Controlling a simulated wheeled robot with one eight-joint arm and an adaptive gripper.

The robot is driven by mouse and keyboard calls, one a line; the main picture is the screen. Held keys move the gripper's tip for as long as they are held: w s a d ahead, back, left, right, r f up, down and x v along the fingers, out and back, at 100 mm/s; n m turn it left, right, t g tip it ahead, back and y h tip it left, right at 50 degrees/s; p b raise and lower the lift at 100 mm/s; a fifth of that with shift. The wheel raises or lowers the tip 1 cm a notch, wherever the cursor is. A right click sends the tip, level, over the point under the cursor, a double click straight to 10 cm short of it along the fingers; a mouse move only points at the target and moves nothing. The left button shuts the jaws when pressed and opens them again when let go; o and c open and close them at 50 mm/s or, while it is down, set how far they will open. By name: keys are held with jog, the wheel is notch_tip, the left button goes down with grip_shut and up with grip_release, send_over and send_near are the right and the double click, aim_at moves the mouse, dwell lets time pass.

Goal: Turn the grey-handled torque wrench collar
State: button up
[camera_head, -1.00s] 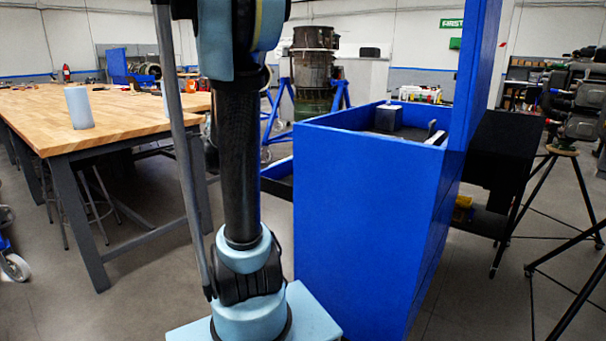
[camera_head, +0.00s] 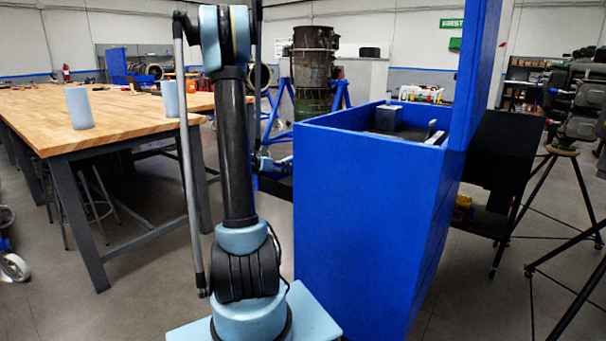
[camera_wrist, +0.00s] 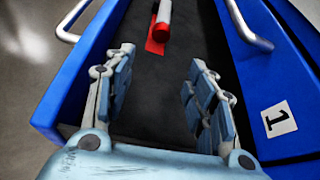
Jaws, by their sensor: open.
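In the wrist view, a rod-like tool (camera_wrist: 163,12) with a pale grey-white body and a red end lies at the top edge. It is cut off by the frame. It may be the torque wrench; its grey handle and collar cannot be made out. A flat red patch (camera_wrist: 155,47) lies under its red end. My gripper (camera_wrist: 160,57) is open and empty, its two blue-padded fingers spread over the dark tray floor (camera_wrist: 150,105), short of the tool. In the head view my gripper's fingers cannot be made out, and the tool is not visible.
The tall blue cabinet (camera_head: 365,230) blocks part of the head view. A wooden workbench (camera_head: 110,115) stands left. Tripod stands (camera_head: 560,200) are on the right.

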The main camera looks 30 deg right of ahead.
jog(key=x, duration=1.7)
jog(key=shift+w, duration=0.1)
jog(key=c, duration=1.1)
